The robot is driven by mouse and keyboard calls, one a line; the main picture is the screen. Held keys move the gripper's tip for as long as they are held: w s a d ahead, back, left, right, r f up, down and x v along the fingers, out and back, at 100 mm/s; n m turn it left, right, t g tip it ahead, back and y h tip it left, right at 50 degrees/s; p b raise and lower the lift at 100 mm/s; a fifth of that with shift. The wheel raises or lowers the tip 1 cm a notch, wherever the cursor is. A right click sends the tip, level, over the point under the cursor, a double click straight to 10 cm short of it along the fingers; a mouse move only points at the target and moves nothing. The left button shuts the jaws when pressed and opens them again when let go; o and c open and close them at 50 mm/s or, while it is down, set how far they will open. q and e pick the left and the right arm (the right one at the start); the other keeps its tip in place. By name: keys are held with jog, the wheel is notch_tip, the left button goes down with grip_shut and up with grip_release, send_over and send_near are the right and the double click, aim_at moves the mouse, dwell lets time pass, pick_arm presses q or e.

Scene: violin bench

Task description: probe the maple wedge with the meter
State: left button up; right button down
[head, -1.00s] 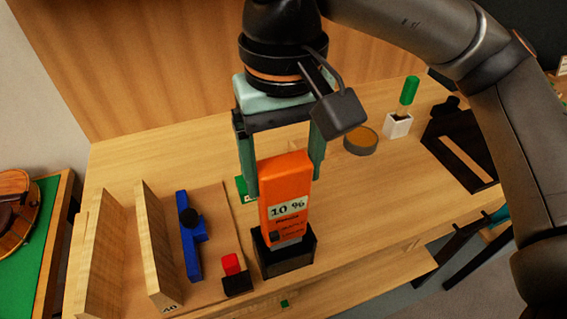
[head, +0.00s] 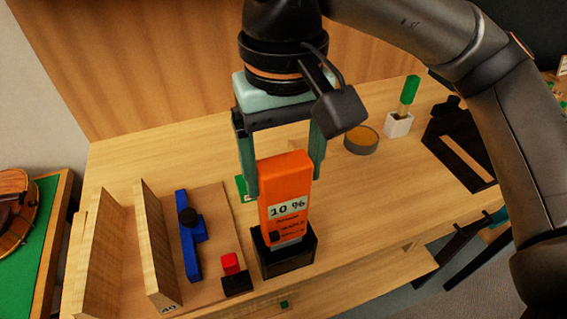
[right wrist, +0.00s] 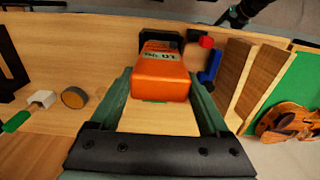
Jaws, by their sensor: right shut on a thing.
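The orange meter (head: 287,188) stands upright with its lower end in a black holder (head: 287,255). Its label reads "10 %". My right gripper (head: 283,170) is shut on the meter from above, one finger on each side. In the right wrist view the meter (right wrist: 162,75) sits between the fingers. Two pale wooden wedges stand on a board at the left: the outer wedge (head: 92,260) and the inner wedge (head: 157,245), which has "40" at its foot. I cannot tell which wood each is. My left gripper is not in view.
A blue clamp-like tool (head: 190,240) and a red-topped black block (head: 233,275) lie between the wedges and the holder. Behind are a round tin (head: 361,140), a green-handled tool in a white block (head: 398,125) and a black frame (head: 462,150). A violin (head: 14,205) lies far left.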

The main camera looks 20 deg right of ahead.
aim_at(283, 195)
jog(key=shift+f+b, duration=2.05)
jog(key=shift+f, duration=0.3)
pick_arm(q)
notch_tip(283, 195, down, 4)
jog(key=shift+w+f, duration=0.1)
pick_arm(e)
grip_release()
notch_tip(283, 195, up, 11)
jog(key=p, duration=0.3)
jog(key=shift+r, duration=0.2)
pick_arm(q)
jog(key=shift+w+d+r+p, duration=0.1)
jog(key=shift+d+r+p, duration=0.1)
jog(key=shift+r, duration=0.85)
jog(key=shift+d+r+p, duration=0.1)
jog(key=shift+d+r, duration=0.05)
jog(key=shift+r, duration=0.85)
pick_arm(e)
jog(key=shift+r, duration=0.55)
